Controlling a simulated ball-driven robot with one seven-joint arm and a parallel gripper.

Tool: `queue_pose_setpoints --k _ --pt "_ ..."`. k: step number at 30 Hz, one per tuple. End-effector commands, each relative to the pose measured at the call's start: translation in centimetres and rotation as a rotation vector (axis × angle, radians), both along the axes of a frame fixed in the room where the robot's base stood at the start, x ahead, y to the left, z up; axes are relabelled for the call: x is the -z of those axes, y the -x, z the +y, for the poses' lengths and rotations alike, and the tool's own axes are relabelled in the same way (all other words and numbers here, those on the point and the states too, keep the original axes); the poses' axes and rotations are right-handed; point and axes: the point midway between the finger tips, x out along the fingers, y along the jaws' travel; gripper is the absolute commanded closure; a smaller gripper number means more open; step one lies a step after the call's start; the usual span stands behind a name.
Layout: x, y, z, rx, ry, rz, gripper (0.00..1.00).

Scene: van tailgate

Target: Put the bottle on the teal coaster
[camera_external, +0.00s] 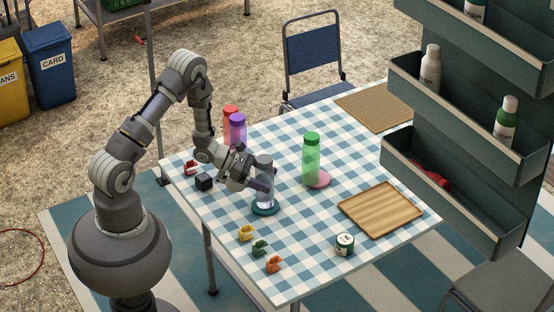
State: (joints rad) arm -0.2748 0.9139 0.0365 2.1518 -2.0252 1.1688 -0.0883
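A clear bottle with a grey cap (265,162) stands upright over the teal coaster (265,212) near the left part of the table. Its base appears to be on the coaster, but I cannot tell for sure whether it touches. My gripper (262,184) reaches in from the left at the bottle's mid-height, with its fingers at the bottle. The view is too small to tell whether they grip it or stand apart from it. A purple bottle (237,130) and a red bottle (230,114) stand behind my arm.
The checked table (300,235) also holds a black cube (204,182), a red clip (191,168), several coloured clips (260,248), a small tin (344,244), a wooden board (381,209) and a woven mat (372,111). A shelf rack (455,185) rises at the right.

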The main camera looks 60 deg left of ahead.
Motion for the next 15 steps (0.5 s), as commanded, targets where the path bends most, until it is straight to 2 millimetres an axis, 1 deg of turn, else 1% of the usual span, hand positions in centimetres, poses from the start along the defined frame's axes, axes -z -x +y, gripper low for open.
queue_pose_setpoints --k 8,11,15 --pt "-0.1 0.0 0.0 0.0 0.0 0.0 0.08" --pt "-0.5 0.0 0.1 -0.001 0.0 0.0 0.08" --pt "-1.4 1.5 1.7 -0.004 -0.001 0.002 0.08"
